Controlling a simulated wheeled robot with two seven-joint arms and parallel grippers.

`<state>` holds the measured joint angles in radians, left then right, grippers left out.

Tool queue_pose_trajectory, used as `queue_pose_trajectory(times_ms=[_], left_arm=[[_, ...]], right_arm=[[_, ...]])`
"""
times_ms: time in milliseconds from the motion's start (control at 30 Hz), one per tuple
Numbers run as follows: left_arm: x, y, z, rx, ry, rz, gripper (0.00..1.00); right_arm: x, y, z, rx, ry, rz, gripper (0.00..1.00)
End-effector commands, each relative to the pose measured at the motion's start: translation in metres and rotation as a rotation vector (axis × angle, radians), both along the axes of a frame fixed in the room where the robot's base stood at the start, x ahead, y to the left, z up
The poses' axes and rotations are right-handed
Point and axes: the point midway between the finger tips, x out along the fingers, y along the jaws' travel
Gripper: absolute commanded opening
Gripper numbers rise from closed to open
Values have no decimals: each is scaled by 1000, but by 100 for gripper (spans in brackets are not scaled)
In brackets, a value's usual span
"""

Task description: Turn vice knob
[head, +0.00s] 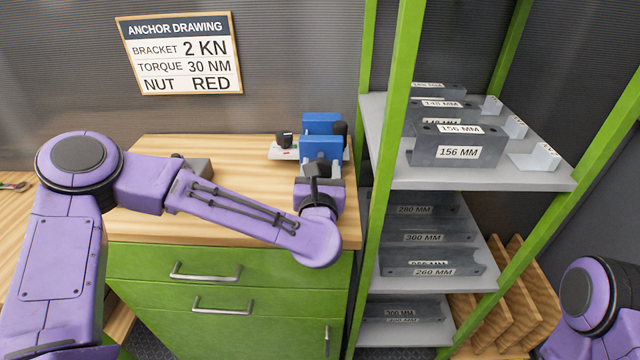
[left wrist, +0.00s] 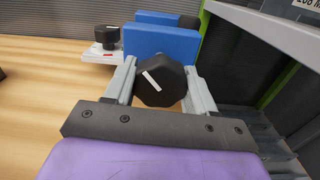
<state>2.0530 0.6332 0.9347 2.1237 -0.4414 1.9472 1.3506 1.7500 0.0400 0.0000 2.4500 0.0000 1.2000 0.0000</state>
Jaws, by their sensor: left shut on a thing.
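The vice has blue jaws (head: 321,148) and stands at the back right of the wooden workbench; the jaws also show in the left wrist view (left wrist: 160,45). Its black knob (left wrist: 160,82) has a white mark slanting from upper left to lower right and faces my wrist camera. My left gripper (left wrist: 160,90) has one finger on each side of the knob and is shut on it. In the head view my left gripper (head: 319,180) is in front of the vice, and my own wrist hides most of the knob. My right gripper is outside both views.
A second black knob (head: 284,139) sits on a pale block left of the vice. A green-framed shelf (head: 398,150) with grey labelled brackets stands close on the right.

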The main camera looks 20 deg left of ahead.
Motion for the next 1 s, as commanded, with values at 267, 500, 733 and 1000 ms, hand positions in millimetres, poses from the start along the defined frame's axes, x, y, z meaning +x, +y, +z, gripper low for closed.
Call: queue_pose_trajectory(times_ms=[267, 500, 733, 1000], left_arm=[[2, 2, -9, -254, -74, 6, 25], [2, 3, -8, -473, -139, 7, 25], [3, 2, -5, -666, -197, 5, 25], [3, 2, -2, -831, -246, 3, 25]], right_arm=[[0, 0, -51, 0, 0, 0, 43], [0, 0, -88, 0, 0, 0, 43], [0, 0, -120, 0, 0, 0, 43], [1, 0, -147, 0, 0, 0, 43]])
